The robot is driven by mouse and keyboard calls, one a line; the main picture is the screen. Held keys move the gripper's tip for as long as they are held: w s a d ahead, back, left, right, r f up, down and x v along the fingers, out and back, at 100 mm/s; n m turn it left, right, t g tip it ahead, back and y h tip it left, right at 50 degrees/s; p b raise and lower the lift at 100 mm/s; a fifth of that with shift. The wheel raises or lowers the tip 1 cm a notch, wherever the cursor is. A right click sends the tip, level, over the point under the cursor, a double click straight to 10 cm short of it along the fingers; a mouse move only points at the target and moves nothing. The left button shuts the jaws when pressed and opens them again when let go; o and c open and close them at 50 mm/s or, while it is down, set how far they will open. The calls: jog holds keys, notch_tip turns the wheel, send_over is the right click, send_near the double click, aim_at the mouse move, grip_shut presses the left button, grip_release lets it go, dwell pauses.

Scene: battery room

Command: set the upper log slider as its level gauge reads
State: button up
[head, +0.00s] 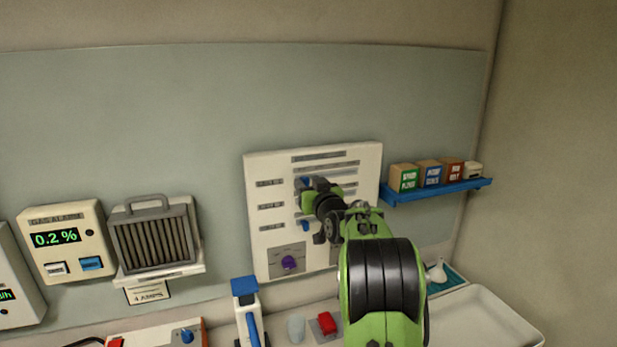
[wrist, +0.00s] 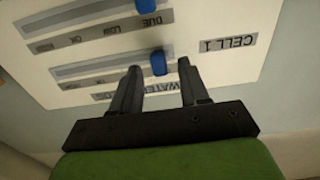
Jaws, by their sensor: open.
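The white log panel (head: 262,245) hangs on the wall, with its middle partly hidden by my arm. In the wrist view the panel (wrist: 225,70) appears upside down, with a blue slider knob (wrist: 158,62) in a grey slot beside the lettering WATER. A second blue knob (wrist: 149,7) sits in a parallel slot marked DUE, LOW, OK. My gripper (wrist: 157,66) is open, its fingertips on either side of the first knob; I cannot tell whether they touch it. In the head view my gripper (head: 304,187) is at the panel's upper middle. I cannot make out a level gauge.
A blue shelf (head: 437,191) with small boxes is to the right. A gas alarm (head: 62,243) and a grilled unit (head: 152,240) are to the left. Several items stand on the bench below.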

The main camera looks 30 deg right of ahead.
jog(key=shift+w+d+f, duration=0.15)
jog(key=shift+w, duration=0.3)
jog(key=shift+s, duration=0.15)
jog(key=c, duration=0.3)
grip_shut()
jog(key=shift+d, duration=0.1)
jog(key=d, duration=0.2)
jog(key=s+d+b, duration=0.1)
jog(key=d, duration=0.2)
jog(key=shift+s, duration=0.15)
jog(key=shift+a, duration=0.2)
jog(key=shift+o, duration=1.5)
grip_release()
